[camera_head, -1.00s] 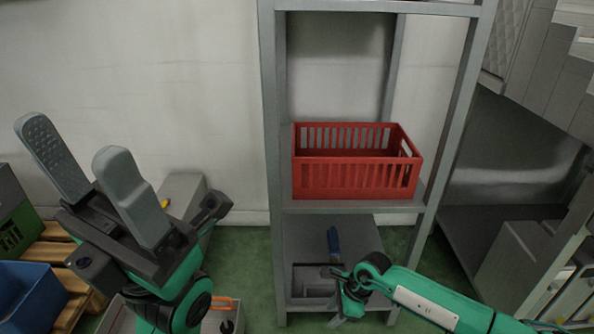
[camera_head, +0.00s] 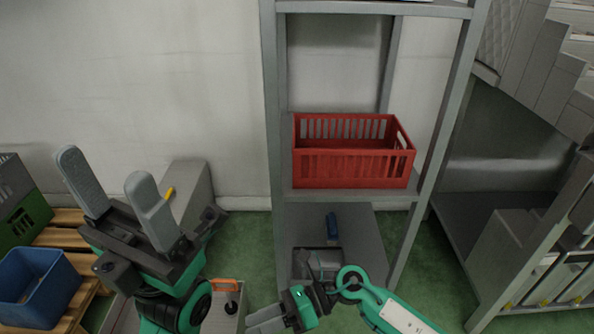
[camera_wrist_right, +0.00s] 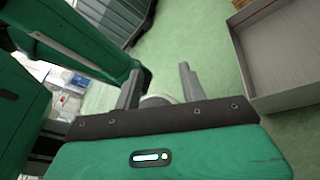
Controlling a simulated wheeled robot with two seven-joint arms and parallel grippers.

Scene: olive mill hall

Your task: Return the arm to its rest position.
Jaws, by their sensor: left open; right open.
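My right gripper (camera_head: 272,318) is low in the head view, left of its green arm and in front of the grey shelf's lower board. In the right wrist view its two grey fingers (camera_wrist_right: 160,85) stand apart, with nothing between them and green floor beyond. My left gripper (camera_head: 117,190) is raised at the left of the head view. Its two grey fingers point up, spread apart and empty.
A grey shelf rack (camera_head: 272,130) holds a red crate (camera_head: 350,170) on its middle board. A blue-handled item (camera_head: 332,226) is on the lower board. A blue bin (camera_head: 38,290) is on a pallet at left. An orange-handled box (camera_head: 225,300) stands low beside my left arm.

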